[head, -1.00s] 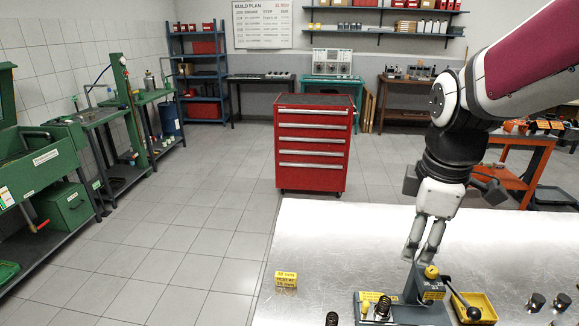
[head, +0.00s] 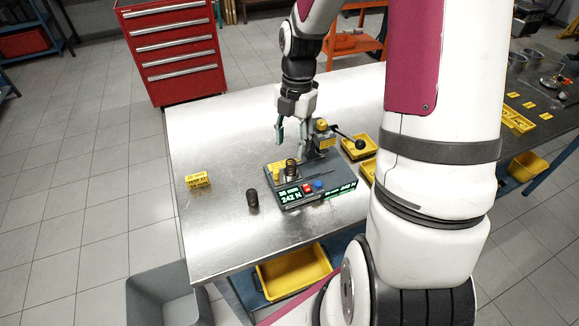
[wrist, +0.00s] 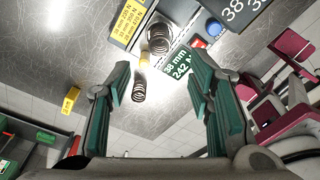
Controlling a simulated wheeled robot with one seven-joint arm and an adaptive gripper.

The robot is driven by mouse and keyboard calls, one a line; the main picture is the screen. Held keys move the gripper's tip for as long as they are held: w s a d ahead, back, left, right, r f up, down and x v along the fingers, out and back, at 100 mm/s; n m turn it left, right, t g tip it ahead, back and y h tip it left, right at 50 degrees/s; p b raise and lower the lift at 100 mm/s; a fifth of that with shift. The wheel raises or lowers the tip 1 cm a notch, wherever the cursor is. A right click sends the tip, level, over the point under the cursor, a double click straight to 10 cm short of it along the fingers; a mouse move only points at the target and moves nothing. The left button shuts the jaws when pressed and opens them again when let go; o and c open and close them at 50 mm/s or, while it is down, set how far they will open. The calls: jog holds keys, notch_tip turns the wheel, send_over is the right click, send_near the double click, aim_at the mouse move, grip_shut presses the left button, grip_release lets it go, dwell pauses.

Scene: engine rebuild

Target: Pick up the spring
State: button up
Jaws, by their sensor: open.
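Two dark coil springs show. One spring (head: 291,167) stands on the grey tester (head: 315,190), and it also shows in the wrist view (wrist: 158,38). The other spring (head: 252,199) stands on the metal bench just left of the tester; it also shows in the wrist view (wrist: 139,85). My gripper (head: 291,146) is open and empty, above and behind the tester, near its standing spring. In the wrist view, the green-padded fingers (wrist: 158,66) are spread apart, with both springs beyond them. Neither spring is touched.
The tester has a lever with a black knob (head: 361,144) and displays reading 242 N. A yellow label block (head: 198,180) sits on the bench's left. Yellow trays (head: 359,146) lie right of the tester. The bench's left part is mostly clear (head: 215,135).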

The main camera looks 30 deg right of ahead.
aim_at(290, 175)
jog(key=shift+a+f, duration=0.15)
jog(key=shift+f, duration=3.75)
grip_shut()
